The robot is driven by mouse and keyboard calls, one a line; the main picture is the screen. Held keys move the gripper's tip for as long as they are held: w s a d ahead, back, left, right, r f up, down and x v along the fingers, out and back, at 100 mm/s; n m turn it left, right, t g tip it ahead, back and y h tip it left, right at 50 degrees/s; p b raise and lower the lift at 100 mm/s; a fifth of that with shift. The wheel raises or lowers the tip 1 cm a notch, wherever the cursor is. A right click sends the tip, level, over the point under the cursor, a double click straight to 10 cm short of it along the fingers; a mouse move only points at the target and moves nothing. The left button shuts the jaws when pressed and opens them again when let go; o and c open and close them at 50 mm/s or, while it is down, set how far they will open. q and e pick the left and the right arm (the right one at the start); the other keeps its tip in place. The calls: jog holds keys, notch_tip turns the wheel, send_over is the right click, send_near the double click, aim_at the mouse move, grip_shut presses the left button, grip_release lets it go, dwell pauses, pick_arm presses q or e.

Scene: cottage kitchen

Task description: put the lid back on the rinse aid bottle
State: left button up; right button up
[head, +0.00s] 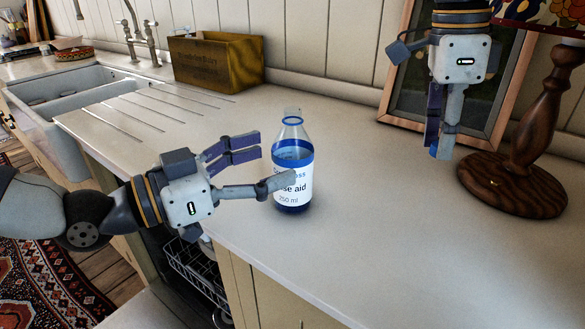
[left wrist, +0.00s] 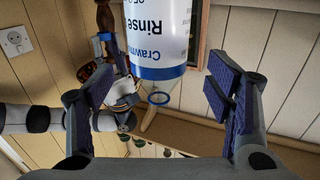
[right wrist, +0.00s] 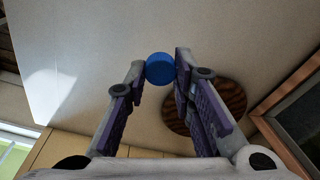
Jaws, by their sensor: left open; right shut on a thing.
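The rinse aid bottle (head: 292,190), clear with blue bands and a white label, stands upright on the counter. Its neck is open, with a blue ring below the mouth. My left gripper (head: 268,165) is open at the bottle's left, one finger reaching across its front. In the left wrist view the bottle (left wrist: 158,40) appears upside down between the spread fingers, with gaps on both sides. My right gripper (head: 440,150) points down above the counter, well right of the bottle. It is shut on the round blue lid (right wrist: 160,68), which shows at its fingertips in the right wrist view.
A lamp with a round wooden base (head: 515,185) stands close to my right gripper. A framed picture (head: 392,105) leans on the wall behind. A wooden box (head: 215,62) and the sink (head: 70,90) are at the back left. The counter between bottle and lamp is clear.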

aim_at(275, 157)
pick_arm(q)
jog(key=x, duration=0.5)
jog(key=shift+s+r, duration=0.1)
jog(key=shift+r, duration=0.1)
pick_arm(e)
jog(key=shift+r, duration=0.25)
pick_arm(q)
jog(key=c, duration=1.5)
